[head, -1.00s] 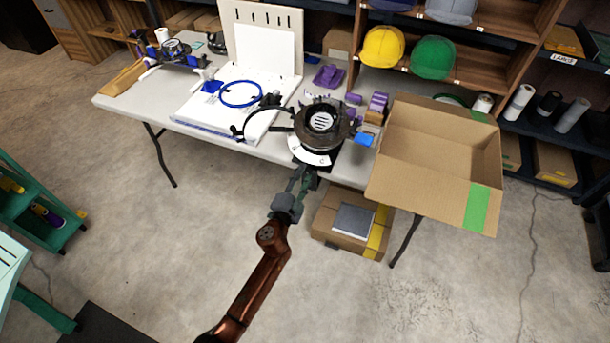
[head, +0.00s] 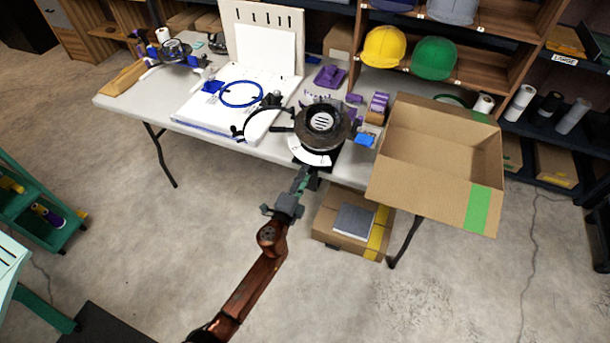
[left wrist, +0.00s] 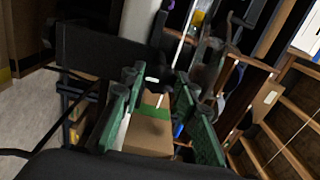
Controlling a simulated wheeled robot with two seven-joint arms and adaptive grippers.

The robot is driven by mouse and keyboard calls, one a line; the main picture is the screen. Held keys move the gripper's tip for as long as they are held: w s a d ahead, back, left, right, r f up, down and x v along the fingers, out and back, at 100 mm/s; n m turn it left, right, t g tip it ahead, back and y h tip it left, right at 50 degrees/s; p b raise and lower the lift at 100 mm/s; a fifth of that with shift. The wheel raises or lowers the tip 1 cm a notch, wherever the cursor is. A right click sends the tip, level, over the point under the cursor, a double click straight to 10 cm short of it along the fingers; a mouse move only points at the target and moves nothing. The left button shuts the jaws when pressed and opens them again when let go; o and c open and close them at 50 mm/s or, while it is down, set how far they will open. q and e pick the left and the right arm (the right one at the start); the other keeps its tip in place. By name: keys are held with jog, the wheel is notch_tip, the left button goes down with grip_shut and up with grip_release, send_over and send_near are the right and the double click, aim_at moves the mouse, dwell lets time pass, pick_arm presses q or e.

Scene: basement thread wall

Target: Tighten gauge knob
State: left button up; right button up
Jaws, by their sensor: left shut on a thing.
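The gauge (head: 322,122) is a dark round device with a slotted light centre and a pale curved scale (head: 312,150) on its front. It stands at the front edge of the white table. My left gripper (head: 301,180) is just below the scale, shut on a small dark part there that I take for the gauge knob; the fingers largely hide it. In the left wrist view the green fingers of the gripper (left wrist: 158,100) stand either side of a dark part. My right gripper is not in view.
An open cardboard box (head: 435,155) stands right of the gauge. A blue ring (head: 241,94) lies on a white board to the left. Another box (head: 350,222) is on the floor under the table. The floor in front is clear.

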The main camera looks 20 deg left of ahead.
pick_arm(q)
jog(key=shift+d, duration=0.15)
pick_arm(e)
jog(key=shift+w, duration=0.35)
pick_arm(q)
jog(key=o, duration=0.9)
jog(key=shift+o, duration=1.2)
jog(key=s, duration=1.2)
jog(key=shift+a, duration=0.2)
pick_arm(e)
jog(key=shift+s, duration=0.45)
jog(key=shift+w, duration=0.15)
pick_arm(q)
jog(key=shift+f, duration=0.1)
